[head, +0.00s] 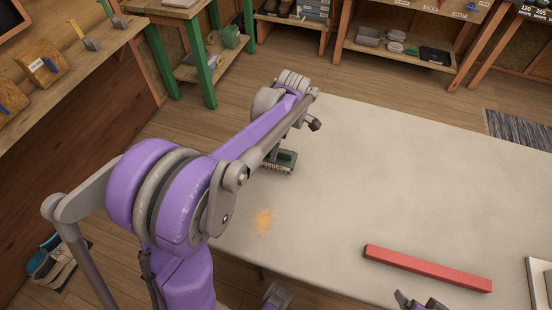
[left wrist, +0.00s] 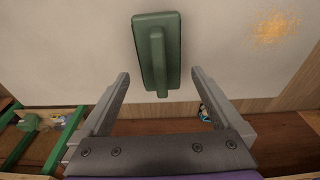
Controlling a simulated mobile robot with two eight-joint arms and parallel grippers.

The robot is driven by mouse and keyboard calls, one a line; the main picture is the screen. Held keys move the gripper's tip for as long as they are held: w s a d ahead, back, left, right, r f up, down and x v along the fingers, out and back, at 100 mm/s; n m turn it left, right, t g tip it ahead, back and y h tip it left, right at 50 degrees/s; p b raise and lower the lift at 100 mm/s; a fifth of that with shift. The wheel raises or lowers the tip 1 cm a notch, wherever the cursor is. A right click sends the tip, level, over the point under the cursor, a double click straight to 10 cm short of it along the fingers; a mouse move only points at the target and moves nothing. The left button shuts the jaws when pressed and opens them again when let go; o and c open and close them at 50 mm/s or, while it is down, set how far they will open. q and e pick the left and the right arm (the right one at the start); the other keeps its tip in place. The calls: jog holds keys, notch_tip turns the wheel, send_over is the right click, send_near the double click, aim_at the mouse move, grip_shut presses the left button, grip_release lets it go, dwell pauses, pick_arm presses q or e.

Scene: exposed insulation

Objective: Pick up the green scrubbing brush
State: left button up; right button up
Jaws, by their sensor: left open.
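The green scrubbing brush (head: 284,161) lies on the pale table top near its left edge, partly hidden by my left arm in the head view. In the left wrist view the brush (left wrist: 157,50) shows from above, with its raised handle running lengthwise. My left gripper (left wrist: 160,76) is open, one finger on each side of the brush's lower end in that view. Neither finger visibly touches it; the height gap cannot be told.
The table (head: 400,180) is mostly bare. An orange-yellow powdery patch (head: 262,221) lies nearer than the brush. Shelves and benches stand around the walls.

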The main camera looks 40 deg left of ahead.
pick_arm(q)
jog(key=f, duration=0.5)
jog(key=shift+a+f, duration=0.2)
jog(key=shift+a, duration=0.15)
jog(key=shift+s, duration=0.1)
jog(key=c, duration=1.3)
notch_tip(320, 180, up, 10)
jog(key=shift+r+p, duration=0.1)
jog(key=shift+p, duration=0.2)
jog(key=o, duration=0.9)
jog(key=c, duration=0.6)
